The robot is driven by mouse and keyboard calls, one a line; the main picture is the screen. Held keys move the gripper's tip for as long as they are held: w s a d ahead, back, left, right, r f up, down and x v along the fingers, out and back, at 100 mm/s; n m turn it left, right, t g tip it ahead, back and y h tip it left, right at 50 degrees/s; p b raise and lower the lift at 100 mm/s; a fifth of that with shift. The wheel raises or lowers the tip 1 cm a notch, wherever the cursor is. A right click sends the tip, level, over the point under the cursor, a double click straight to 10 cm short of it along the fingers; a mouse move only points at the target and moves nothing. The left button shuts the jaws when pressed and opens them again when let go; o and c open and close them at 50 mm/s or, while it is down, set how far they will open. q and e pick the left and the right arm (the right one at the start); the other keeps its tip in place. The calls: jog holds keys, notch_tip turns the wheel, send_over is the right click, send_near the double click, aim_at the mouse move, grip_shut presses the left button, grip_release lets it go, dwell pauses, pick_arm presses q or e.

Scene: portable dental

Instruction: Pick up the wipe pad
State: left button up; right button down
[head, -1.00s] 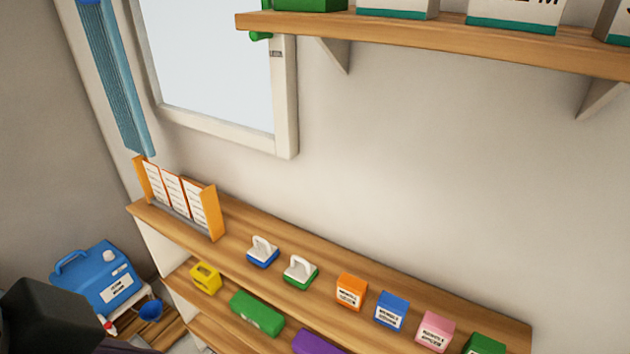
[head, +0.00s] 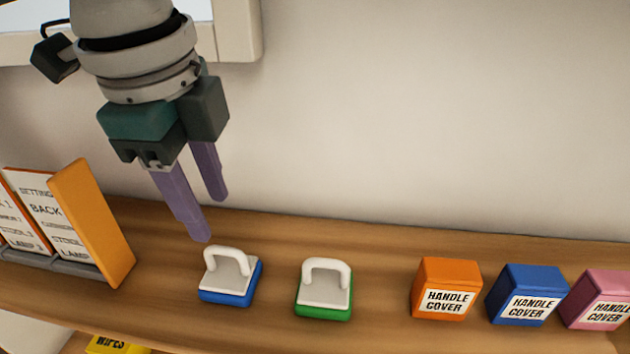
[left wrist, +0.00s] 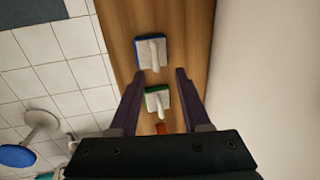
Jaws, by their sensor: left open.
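Two pads with white tops and white loop handles sit on the wooden shelf: one with a blue base (head: 230,276) and one with a green base (head: 324,289). I cannot tell which is the wipe pad. My left gripper (head: 209,219) is open and empty, its purple fingers pointing down above and behind the blue pad. In the left wrist view, the blue pad (left wrist: 151,52) lies beyond the fingertips and the green pad (left wrist: 157,99) shows between the fingers of the left gripper (left wrist: 157,73). My right gripper is not in view.
An orange card holder (head: 94,221) stands left on the shelf. Orange (head: 446,288), blue (head: 527,294) and pink (head: 601,299) handle cover boxes stand right. A yellow wipes box (head: 117,345) is below. The wall rises behind the shelf.

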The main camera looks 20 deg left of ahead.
aim_at(226, 250)
pick_arm(q)
jog(key=f, duration=0.7)
jog(key=shift+w+d, duration=0.15)
jog(key=shift+w, duration=0.15)
jog(key=shift+c, duration=0.4)
grip_shut()
jog(key=shift+r, duration=0.1)
dwell(0.5)
